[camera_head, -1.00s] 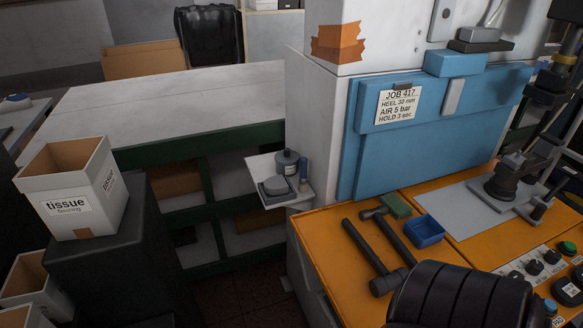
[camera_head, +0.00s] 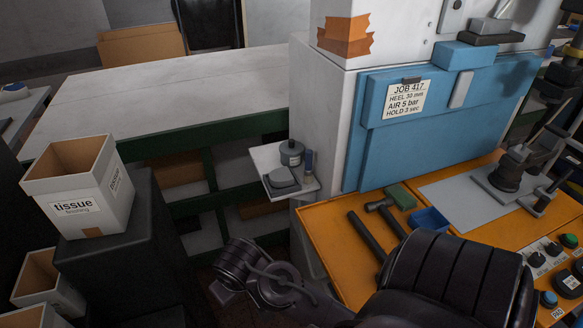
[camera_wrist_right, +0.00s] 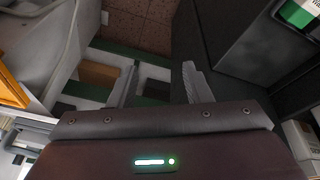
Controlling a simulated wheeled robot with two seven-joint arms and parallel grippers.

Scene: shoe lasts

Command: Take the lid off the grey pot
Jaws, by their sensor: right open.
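The grey pot (camera_head: 291,158) stands upright on a small white shelf (camera_head: 264,160) fixed at the side of the machine. Its dark grey lid (camera_head: 291,146), with a small knob, sits on top. My right arm reaches in from the lower right in the head view, its wrist below and left of the shelf, apart from the pot. In the right wrist view my right gripper (camera_wrist_right: 159,84) is open, with nothing between its two fingers. The pot cannot be made out in that view. My left gripper is not in view.
On the shelf, a grey rounded block (camera_head: 281,180) lies in front of the pot and a small blue-topped item (camera_head: 309,165) stands right of it. A tissue box (camera_head: 80,190) stands left. The orange bench (camera_head: 330,215) holds hammers and a blue tray (camera_head: 430,220).

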